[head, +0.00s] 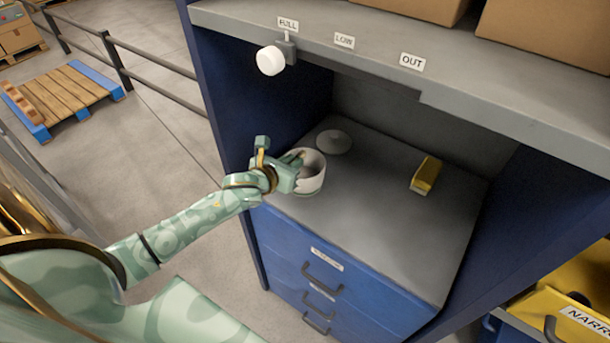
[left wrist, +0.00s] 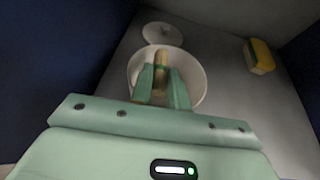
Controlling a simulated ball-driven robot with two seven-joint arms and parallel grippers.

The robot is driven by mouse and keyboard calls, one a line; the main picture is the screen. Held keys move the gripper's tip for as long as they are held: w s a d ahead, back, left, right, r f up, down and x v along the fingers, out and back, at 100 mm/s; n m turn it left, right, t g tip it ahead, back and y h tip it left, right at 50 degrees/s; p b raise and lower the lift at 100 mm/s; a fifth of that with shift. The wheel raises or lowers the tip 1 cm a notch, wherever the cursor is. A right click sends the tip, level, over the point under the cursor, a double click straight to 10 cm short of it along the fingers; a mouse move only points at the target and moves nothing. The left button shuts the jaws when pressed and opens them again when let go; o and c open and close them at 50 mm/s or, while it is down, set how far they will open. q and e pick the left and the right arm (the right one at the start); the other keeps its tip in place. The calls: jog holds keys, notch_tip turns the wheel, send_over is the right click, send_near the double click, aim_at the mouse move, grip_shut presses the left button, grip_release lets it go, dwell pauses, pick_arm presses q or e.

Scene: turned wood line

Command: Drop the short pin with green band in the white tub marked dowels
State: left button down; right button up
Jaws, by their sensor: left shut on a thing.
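The white tub (head: 312,180) stands on the grey worktop near its left edge, with its top open. Its marking is not readable from here. My left gripper (head: 294,172) is at the tub's rim, and its fingers reach over the opening. In the left wrist view the gripper (left wrist: 163,85) is shut on a short light-brown wooden pin (left wrist: 161,60), with the tub's rim (left wrist: 201,88) around them. The fingers hide part of the pin, and I cannot make out a green band. My right gripper is not in view.
A round, pale lid-like disc (head: 334,141) lies behind the tub. Blue drawers (head: 335,270) are below.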

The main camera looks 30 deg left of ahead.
pick_arm(q)
jog(key=c, duration=1.3)
grip_release()
jog(key=shift+s, duration=0.1)
jog(key=p+v, duration=0.4)
jog(key=v, duration=1.2)
jog(key=shift+s, duration=0.1)
